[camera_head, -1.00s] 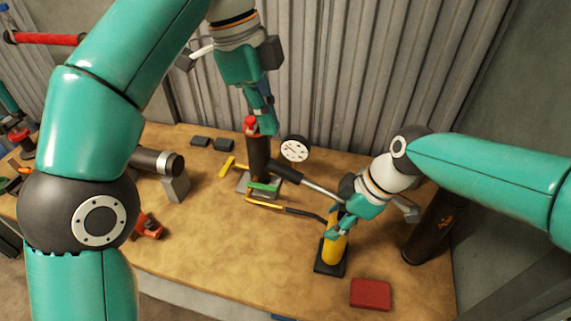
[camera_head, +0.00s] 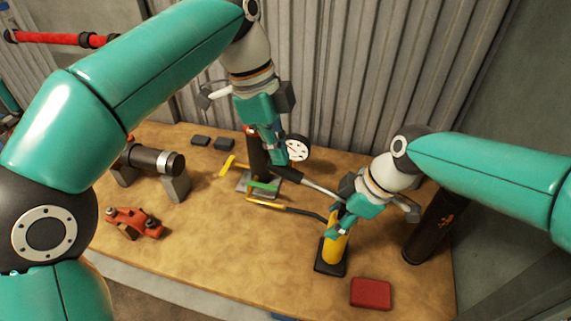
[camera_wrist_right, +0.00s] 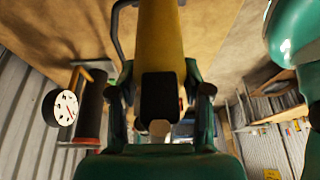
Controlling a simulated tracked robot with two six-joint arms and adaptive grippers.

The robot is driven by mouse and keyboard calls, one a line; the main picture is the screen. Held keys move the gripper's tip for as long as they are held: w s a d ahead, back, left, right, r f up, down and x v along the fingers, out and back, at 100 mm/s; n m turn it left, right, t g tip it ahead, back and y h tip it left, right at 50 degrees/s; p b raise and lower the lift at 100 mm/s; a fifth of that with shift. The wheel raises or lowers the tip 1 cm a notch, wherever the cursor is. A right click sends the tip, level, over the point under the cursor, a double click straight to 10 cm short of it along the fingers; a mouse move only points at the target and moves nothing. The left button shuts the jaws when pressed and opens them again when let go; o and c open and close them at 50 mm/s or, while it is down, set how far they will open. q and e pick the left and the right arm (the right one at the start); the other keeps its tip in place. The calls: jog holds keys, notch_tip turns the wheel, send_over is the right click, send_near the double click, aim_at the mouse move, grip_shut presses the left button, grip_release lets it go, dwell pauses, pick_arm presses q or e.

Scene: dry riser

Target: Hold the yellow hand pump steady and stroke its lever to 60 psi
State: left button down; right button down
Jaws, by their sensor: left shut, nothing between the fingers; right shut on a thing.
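The yellow hand pump (camera_head: 334,250) stands upright on a black base at the right of the bench. My right gripper (camera_head: 342,218) is shut around its upper body; the right wrist view shows the yellow barrel (camera_wrist_right: 162,45) between the fingers. The lever is a silver rod (camera_head: 322,189) with a black grip (camera_head: 287,173), sticking out up and left from the pump. My left gripper (camera_head: 279,158) is shut and empty, pointing down just above the grip end; whether it touches the grip I cannot tell. The white-faced gauge (camera_head: 297,148) is beside it, its reading too small to tell.
A dark riser pipe (camera_head: 257,160) stands behind the lever, partly hidden by my left gripper. A yellow-ended dark hose (camera_head: 285,208) runs to the pump. A red block (camera_head: 371,293), a black cylinder (camera_head: 428,232), a red clamp-like part (camera_head: 133,222) and a horizontal pipe (camera_head: 155,160) surround clear bench.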

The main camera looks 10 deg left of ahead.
aim_at(279, 171)
pick_arm(q)
jog(key=shift+f, duration=0.3)
jog(key=shift+a+x, duration=0.2)
jog(key=shift+x, duration=0.85)
jog(key=shift+a+x, duration=0.2)
jog(key=shift+x, duration=0.85)
jog(key=shift+f, duration=0.1)
jog(key=a, duration=0.2)
jog(key=a+r, duration=0.1)
jog(key=shift+w, duration=0.3)
jog(key=shift+r, duration=0.15)
jog(key=v, duration=0.7)
jog(key=shift+a, duration=0.15)
jog(key=shift+r, duration=0.1)
